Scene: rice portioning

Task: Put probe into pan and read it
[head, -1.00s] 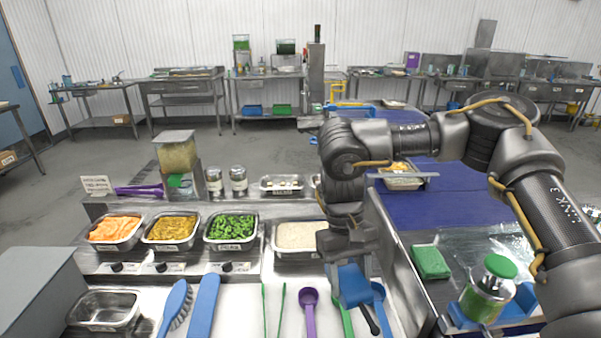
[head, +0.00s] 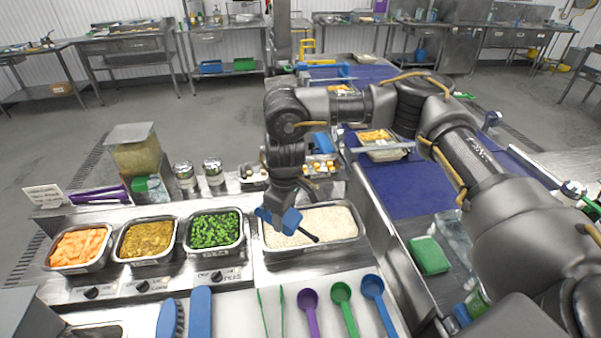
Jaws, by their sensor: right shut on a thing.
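The probe (head: 290,219) has a blue body and a thin dark stem that points down to the right. My right gripper (head: 279,209) is shut on its blue body. It holds the probe tilted over the left part of the steel pan (head: 311,247) of white rice (head: 335,222). The stem's end shows against the rice; I cannot tell whether it touches it. No reading can be made out on the probe. Part of the pan's left and back is hidden by my right gripper and arm. My left gripper is not in view.
Pans of orange pieces (head: 78,246), yellow food (head: 147,240) and green vegetables (head: 215,230) stand left of the rice. Purple (head: 309,302), green (head: 342,293) and blue (head: 374,288) scoops lie in front. A blue conveyor (head: 400,195) runs at the right.

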